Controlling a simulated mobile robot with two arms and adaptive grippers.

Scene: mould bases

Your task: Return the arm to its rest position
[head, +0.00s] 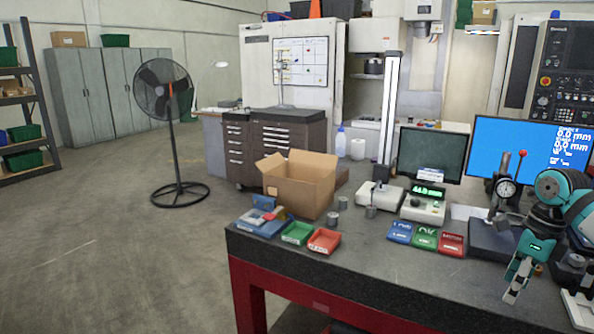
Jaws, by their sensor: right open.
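My right arm comes in at the right edge, over the right end of the dark table (345,275). My right gripper (545,302) points down there, its fingers apart, and nothing shows between them. Part of it is cut off by the frame edge. Small grey cylinders (371,212) stand on the table near the cardboard box, away from the gripper. A dial gauge on a stand (505,190) stands just left of my right arm. My left gripper is not in view.
Blue (265,228), green (297,233) and red (324,241) trays lie at the table's left front, before an open cardboard box (300,185). A gauge with a green readout (424,205), coloured cards (425,238) and monitors stand farther right. The front middle is clear.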

